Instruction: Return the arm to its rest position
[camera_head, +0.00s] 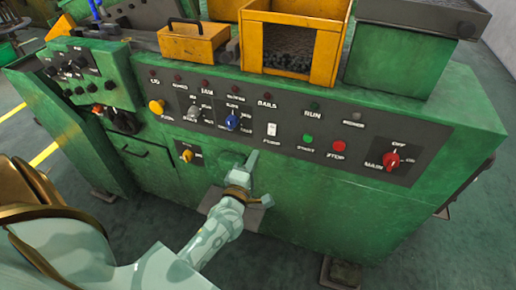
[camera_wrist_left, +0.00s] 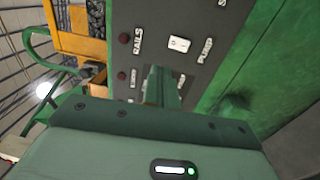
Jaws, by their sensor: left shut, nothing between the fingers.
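My left arm comes in from the lower left in the head view. Its gripper (camera_head: 252,160) is in front of the green machine's front face, just below the control panel (camera_head: 240,122). In the left wrist view the gripper's fingers (camera_wrist_left: 163,86) are together with nothing between them, and the panel lies beyond them. The white pump switch (camera_head: 271,129) is above the gripper in the head view and also shows in the left wrist view (camera_wrist_left: 179,43). Whether the gripper touches the machine cannot be told. My right gripper is not in view.
The green machine (camera_head: 310,205) fills the middle. Its panel carries a blue knob (camera_head: 232,122), a green button (camera_head: 307,139), a red button (camera_head: 339,146) and a red main switch (camera_head: 391,161). A yellow bin (camera_head: 328,58) of dark parts stands on top. Floor shows at the right.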

